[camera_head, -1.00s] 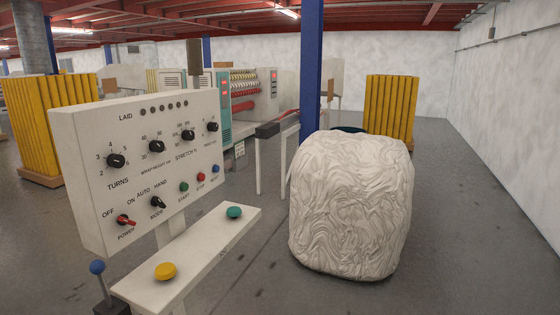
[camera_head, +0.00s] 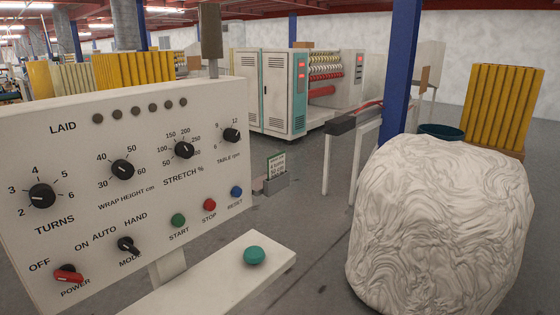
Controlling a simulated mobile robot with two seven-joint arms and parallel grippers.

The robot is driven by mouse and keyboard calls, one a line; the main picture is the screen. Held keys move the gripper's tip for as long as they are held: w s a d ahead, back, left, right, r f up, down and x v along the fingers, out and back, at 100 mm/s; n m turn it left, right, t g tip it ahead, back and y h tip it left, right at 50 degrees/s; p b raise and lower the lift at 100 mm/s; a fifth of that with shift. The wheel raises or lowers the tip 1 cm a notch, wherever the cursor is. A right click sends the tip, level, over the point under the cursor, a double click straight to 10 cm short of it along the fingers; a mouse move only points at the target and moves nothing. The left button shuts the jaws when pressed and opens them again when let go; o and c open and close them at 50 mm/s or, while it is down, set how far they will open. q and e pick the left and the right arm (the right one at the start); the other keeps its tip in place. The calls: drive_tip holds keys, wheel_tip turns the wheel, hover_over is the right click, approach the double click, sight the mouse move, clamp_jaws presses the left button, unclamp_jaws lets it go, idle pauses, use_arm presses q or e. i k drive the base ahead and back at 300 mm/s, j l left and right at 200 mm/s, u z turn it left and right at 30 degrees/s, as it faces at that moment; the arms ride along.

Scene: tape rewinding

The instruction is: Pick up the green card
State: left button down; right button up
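A small green card (camera_head: 276,166) with lines of light print stands upright in a low grey holder (camera_head: 272,184) on the floor. It is beyond the control panel and left of the grey bench. The print is too small to read fully. Neither of my grippers shows in the head view.
A white control panel (camera_head: 120,215) with knobs and buttons fills the left front, with a white shelf (camera_head: 205,285) bearing a teal button (camera_head: 254,256). A large wrinkled white bale (camera_head: 440,225) blocks the right front. A blue post (camera_head: 402,70) stands behind it. Floor shows between panel and bale.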

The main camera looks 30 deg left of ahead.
sight(275, 163)
drive_tip(key=i+u, duration=0.35)
drive_tip(key=i+l+u, duration=0.4)
drive_tip(key=u, duration=0.25)
drive_tip(key=i+l+u, duration=0.25)
drive_tip(key=u, duration=0.2)
drive_tip(key=i+l+u, duration=0.2)
drive_tip(key=l+u, duration=0.2)
drive_tip(key=i+l+u, duration=0.15)
drive_tip(key=l+u, duration=0.3)
drive_tip(key=i+l+u, duration=0.1)
drive_tip(key=l+u, duration=0.35)
